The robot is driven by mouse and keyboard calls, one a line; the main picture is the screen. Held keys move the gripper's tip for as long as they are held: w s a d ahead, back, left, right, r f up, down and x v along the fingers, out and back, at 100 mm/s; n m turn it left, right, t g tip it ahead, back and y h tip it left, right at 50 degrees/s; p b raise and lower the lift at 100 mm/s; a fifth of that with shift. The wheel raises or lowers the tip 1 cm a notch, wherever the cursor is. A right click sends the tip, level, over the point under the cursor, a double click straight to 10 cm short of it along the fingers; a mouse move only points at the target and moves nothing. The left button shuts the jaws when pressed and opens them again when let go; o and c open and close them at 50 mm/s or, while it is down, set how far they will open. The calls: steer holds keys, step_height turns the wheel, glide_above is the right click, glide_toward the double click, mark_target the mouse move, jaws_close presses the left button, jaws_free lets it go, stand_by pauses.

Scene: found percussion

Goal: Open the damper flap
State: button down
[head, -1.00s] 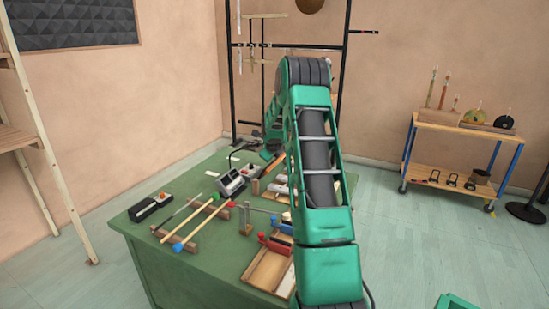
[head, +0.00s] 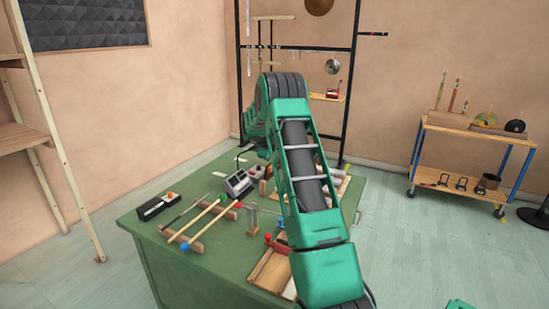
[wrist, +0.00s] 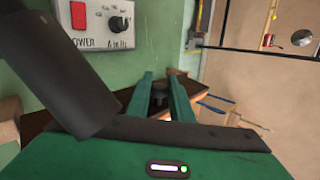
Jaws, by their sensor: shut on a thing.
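My gripper (wrist: 162,80) shows in the wrist view as two green fingers, close together around a small dark knob-like piece (wrist: 156,102). This piece sits in front of a brown wooden part (wrist: 125,96); I cannot tell for sure whether it belongs to the damper flap. The flap itself is not clearly seen, and how far it stands open cannot be told. In the head view my arm reaches over the green table (head: 185,280), and its end is hidden behind the arm links.
A grey box (wrist: 112,45) with a red power switch and black knob is close to the left of the gripper. Sticks on wooden rests (head: 205,220) and a black device (head: 158,206) lie on the table. A black rack (head: 352,90) stands behind; a wooden trolley (head: 455,190) is at right.

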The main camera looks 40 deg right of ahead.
steer(key=shift+w+a+r, duration=0.1)
steer(key=shift+w+a, duration=0.25)
steer(key=c, duration=1.6)
jaws_free()
steer(key=shift+c, duration=0.2)
steer(key=shift+s+d, duration=0.1)
steer(key=shift+s, duration=0.1)
steer(key=v, duration=1)
steer(key=shift+a+r, duration=0.2)
steer(key=shift+a, duration=0.05)
steer(key=shift+s, duration=0.1)
